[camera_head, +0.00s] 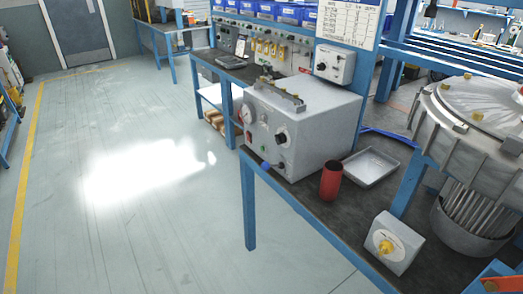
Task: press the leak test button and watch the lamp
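A grey test box (318,128) stands on the dark bench top. Its front carries a round gauge (248,114), a small red round part (249,137), a black knob (282,138) and a blue fitting (266,165) low down. A separate small grey box (398,246) with a yellow knob (385,246) on its face sits near the front edge. Another grey control box (334,64) is mounted behind the test box. No label is legible, so I cannot tell which part is the leak test button or the lamp, or whether a lamp is lit. Neither gripper is in view.
A red cylinder (331,181) and a shallow metal tray (370,167) stand right of the test box. A large metal vessel (480,110) with clamps fills the right side, above a round container of rods (474,218). The floor (130,235) at left is clear.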

